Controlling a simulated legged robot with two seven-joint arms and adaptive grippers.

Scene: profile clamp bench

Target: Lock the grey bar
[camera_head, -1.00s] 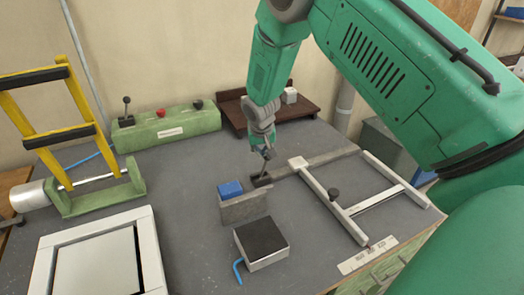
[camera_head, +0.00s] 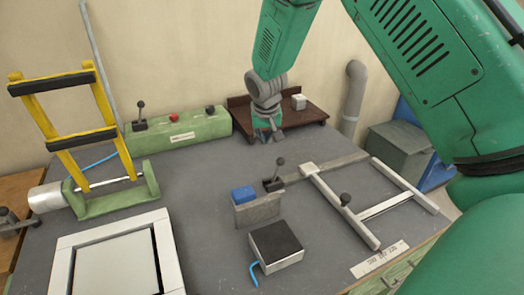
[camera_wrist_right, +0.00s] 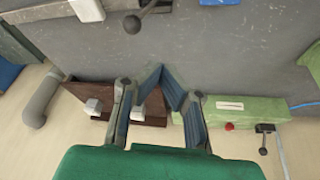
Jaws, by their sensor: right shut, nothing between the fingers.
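The grey bar (camera_head: 325,167) lies on the bench, running from a small dark clamp (camera_head: 272,185) toward the back right. The clamp's black-knobbed lever (camera_head: 280,162) stands nearly upright at the bar's left end. The lever's knob also shows at the top of the right wrist view (camera_wrist_right: 132,24), beside part of the bar. My right gripper (camera_head: 268,137) is behind the lever, apart from it, near the brown shelf. In the wrist view its fingertips (camera_wrist_right: 162,68) come together with nothing between them. My left gripper is not in view.
A blue block (camera_head: 243,195) on a grey block stands left of the clamp. A white frame with a black knob (camera_head: 346,199) lies to the right. A black-topped box (camera_head: 276,243) is in front. A green control box (camera_head: 180,135) and a brown shelf (camera_head: 310,112) stand at the back.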

